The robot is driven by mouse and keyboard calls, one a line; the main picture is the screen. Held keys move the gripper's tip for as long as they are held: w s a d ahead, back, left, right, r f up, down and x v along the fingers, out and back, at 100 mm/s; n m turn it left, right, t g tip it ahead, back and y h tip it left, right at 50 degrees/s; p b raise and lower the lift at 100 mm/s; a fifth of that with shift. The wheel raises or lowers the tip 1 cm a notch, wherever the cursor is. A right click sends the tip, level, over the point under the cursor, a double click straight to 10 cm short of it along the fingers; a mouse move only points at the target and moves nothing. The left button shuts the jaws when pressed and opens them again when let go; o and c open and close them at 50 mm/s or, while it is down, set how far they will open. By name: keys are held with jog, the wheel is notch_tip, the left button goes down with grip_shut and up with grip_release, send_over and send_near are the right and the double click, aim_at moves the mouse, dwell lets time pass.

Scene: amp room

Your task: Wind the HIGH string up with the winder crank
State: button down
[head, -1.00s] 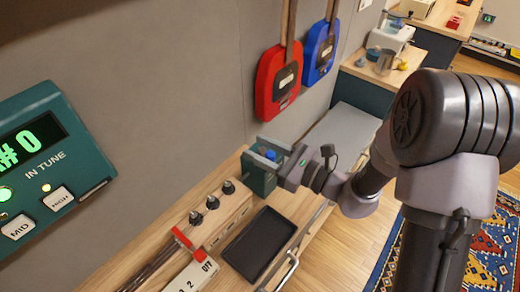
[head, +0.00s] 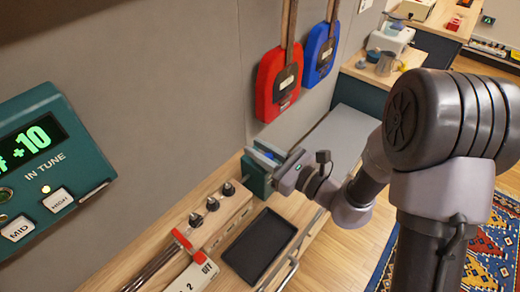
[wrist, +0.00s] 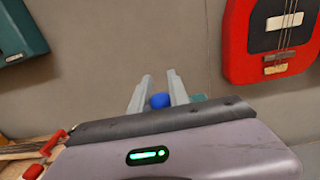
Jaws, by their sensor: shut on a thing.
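The winder crank's blue knob (wrist: 160,101) sits between my two grey fingers in the wrist view. My gripper (head: 268,156) is shut on it, above the teal winder box (head: 255,178) at the far end of the bench; the fingers hide most of the knob and the crank arm in the head view. My gripper also shows in the wrist view (wrist: 160,76). The teal tuner (head: 45,165) on the left reads +10 after a partly cut-off letter that looks like F. Its HIGH button (head: 58,201) and MID button (head: 19,228) show.
Dark tuning pegs (head: 212,204) and strings (head: 150,271) lie on the wooden bench, beside a black tray (head: 259,244). A red clip (head: 182,240) stands near the strings. Red (head: 281,85) and blue (head: 322,52) instruments hang on the wall behind the winder box.

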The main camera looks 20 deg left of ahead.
jog(key=m+t+h, duration=0.1)
jog(key=m+t, duration=0.1)
jog(key=a+m+t+h, duration=0.1)
jog(key=m+t+h, duration=0.1)
jog(key=t, duration=0.1)
jog(key=shift+a+p, duration=0.2)
jog(key=shift+p, duration=0.2)
jog(key=m+t+h+p, duration=0.1)
jog(key=t+h+p, duration=0.1)
jog(key=m+t+h+p, duration=0.1)
jog(key=shift+w+a+r+m+p, duration=0.15)
jog(key=shift+a+r+m+p, duration=0.15)
jog(key=shift+p, duration=0.1)
jog(key=m+h+p, duration=0.1)
jog(key=p, duration=0.3)
jog(key=t+h+p, duration=0.1)
jog(key=p, duration=0.2)
jog(key=shift+w+a+r+m+h+p, duration=0.1)
jog(key=shift+w+r+m+h+p, duration=0.1)
jog(key=shift+m+h+p, duration=0.2)
jog(key=shift+w+f+m+t+h+p, duration=0.15)
jog(key=shift+m+t+h+p, duration=0.2)
jog(key=shift+p, duration=0.85)
jog(key=shift+a+f+h+p, duration=0.1)
jog(key=shift+f+h+p, duration=0.25)
jog(key=shift+p, duration=0.4)
jog(key=c, duration=1.3)
grip_release()
jog(key=shift+w, duration=0.1)
jog(key=shift+o, duration=0.2)
